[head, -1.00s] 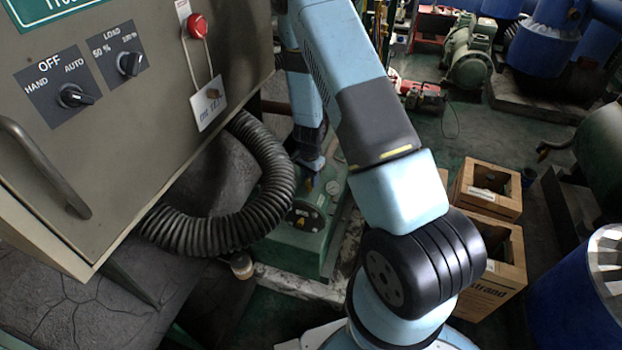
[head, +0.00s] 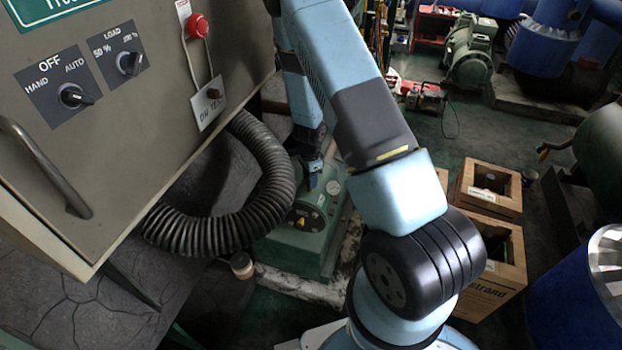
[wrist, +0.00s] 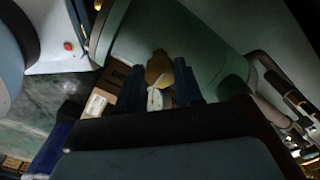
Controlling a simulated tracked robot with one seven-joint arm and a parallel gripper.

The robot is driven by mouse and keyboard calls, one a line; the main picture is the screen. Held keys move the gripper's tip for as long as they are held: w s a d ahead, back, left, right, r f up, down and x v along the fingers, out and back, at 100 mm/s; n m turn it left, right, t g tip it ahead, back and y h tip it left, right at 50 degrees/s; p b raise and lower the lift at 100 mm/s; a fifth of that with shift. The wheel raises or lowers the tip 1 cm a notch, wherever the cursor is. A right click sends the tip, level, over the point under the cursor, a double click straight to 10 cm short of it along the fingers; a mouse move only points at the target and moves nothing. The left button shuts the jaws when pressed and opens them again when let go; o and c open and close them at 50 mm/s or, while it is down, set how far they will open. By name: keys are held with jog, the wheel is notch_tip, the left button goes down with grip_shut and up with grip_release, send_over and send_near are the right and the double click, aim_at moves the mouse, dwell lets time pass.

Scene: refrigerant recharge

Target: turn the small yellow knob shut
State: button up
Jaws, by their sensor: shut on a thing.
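The small yellow knob (wrist: 158,68) shows in the wrist view, between the tips of my gripper (wrist: 160,82). The two dark fingers stand on either side of it and are shut on it. A small white piece (wrist: 155,100) lies just below the knob in that view, between the fingers. In the head view my gripper (head: 311,180) points down at the green machine (head: 290,245).
A grey control cabinet (head: 120,150) fills the left. A black ribbed hose (head: 215,237) curves beneath it, close to my gripper. A large green cylinder (wrist: 190,40) is behind the knob.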

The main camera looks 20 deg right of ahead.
jog(key=shift+s+d, duration=0.1)
jog(key=shift+d, duration=0.05)
jog(key=o, duration=1)
jog(key=shift+o, duration=0.2)
notch_tip(320, 180, up, 14)
jog(key=shift+f, duration=0.15)
